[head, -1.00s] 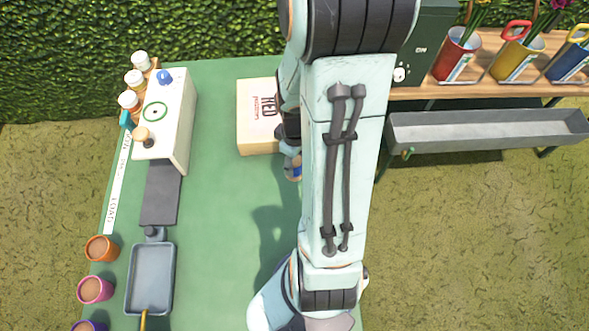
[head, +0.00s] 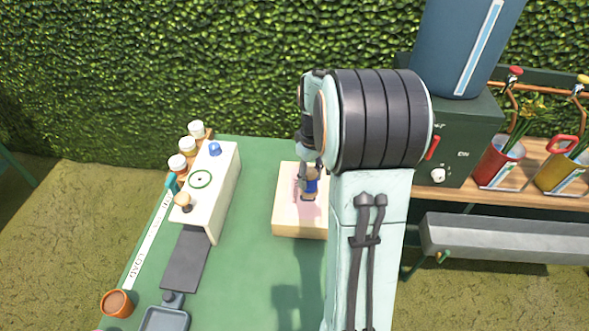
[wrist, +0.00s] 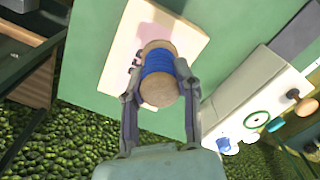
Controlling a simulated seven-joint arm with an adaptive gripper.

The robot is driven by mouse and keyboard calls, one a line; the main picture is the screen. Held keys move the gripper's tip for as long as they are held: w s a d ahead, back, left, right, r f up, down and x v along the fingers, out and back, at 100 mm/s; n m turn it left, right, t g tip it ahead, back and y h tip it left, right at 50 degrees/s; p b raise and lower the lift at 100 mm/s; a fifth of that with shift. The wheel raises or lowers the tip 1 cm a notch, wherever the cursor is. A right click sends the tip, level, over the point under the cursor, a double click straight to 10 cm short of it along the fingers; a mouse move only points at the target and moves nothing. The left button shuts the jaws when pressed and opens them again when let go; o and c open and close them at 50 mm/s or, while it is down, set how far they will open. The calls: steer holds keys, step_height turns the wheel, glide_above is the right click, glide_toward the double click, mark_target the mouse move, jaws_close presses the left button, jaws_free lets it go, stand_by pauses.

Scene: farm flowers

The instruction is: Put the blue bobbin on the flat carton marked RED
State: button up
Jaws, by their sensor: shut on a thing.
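The blue bobbin (head: 310,186), blue thread on a wooden spool, is held between the fingers of my gripper (head: 308,172). In the wrist view the bobbin (wrist: 158,73) sits between both fingertips of my gripper (wrist: 160,82). The flat carton marked RED (head: 300,228) is a pale box on the green table. The bobbin is over the carton in both views and hides part of its lettering; the carton (wrist: 190,38) also shows behind it in the wrist view. I cannot tell whether the bobbin touches the carton top.
A white box (head: 222,200) with a blue knob, a green ring and a wooden knob stands to the left. Several white-capped bottles (head: 188,146) are beside it. A dark green box (head: 455,135) and a grey trough (head: 500,238) are to the right. Green table is clear around the carton.

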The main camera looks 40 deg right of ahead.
steer(key=w+d+f, duration=0.1)
steer(key=w+f, duration=0.1)
steer(key=w+d+f, duration=0.1)
steer(key=w+f, duration=0.1)
steer(key=w+d+f, duration=0.2)
steer(key=f, duration=0.1)
steer(key=shift+w+d, duration=0.1)
steer(key=shift+w+d+f, duration=0.15)
steer(key=shift+f, duration=1.55)
steer(key=o, duration=1)
steer(key=shift+f, duration=0.1)
